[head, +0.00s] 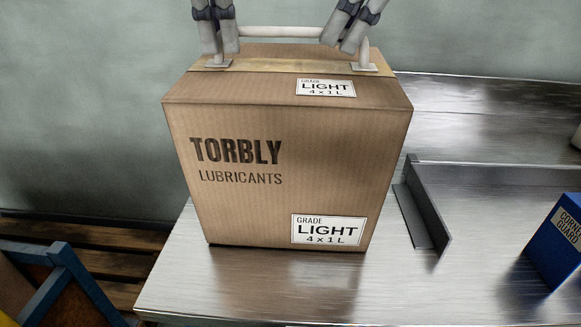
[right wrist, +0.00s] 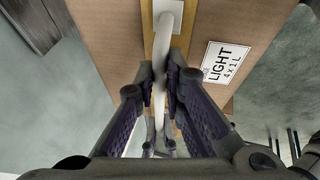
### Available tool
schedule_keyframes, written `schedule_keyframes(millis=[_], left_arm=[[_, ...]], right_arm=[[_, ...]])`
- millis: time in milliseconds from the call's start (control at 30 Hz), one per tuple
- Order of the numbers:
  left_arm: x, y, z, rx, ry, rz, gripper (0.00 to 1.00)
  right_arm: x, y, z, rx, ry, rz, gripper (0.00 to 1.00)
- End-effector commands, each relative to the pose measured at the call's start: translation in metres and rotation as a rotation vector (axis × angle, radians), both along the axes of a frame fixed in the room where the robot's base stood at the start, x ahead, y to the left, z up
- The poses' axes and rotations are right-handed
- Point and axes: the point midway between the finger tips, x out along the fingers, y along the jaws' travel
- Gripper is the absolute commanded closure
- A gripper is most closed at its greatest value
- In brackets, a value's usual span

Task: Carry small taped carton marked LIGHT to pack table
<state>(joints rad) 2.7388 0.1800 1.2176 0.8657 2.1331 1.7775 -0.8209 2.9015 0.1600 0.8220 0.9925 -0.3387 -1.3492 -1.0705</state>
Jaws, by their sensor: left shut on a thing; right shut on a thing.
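The small taped carton (head: 290,150) is brown, with TORBLY LUBRICANTS print and LIGHT labels on its front and top. It is upright over the left part of the steel pack table (head: 200,280); I cannot tell whether its base touches the top. A white handle (head: 280,32) runs across its taped top. My left gripper (head: 218,45) is shut on the handle's left part, and my right gripper (head: 350,42) on its right part. The right wrist view shows the handle (right wrist: 163,50) between the right fingers (right wrist: 160,95), with the LIGHT label beside.
A dark angled metal stop (head: 425,208) stands on the table right of the carton. A blue corner guard box (head: 562,240) is at the right edge. Wooden slats (head: 95,255) and a blue frame (head: 70,270) are low at left.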

Motion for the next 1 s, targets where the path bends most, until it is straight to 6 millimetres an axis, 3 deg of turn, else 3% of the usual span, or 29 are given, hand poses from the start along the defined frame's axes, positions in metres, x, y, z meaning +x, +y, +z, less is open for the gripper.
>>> schedule_keyframes(millis=[33,100,633,1000], left_arm=[[0.0,0.0,0.003,-0.001,-0.007,0.001,0.82],[0.0,0.0,0.003,-0.002,-0.006,0.002,0.69],[-0.001,0.0,0.0,0.0,0.001,-0.001,0.69],[-0.001,-0.001,0.0,-0.001,0.002,-0.002,0.69]], right_arm=[[-0.002,0.001,0.003,0.0,-0.003,0.005,0.83],[-0.002,0.001,0.003,0.0,-0.003,0.004,0.7],[-0.001,-0.001,0.003,0.0,0.001,0.001,0.7],[-0.015,-0.025,0.061,0.002,-0.004,-0.001,0.7]])
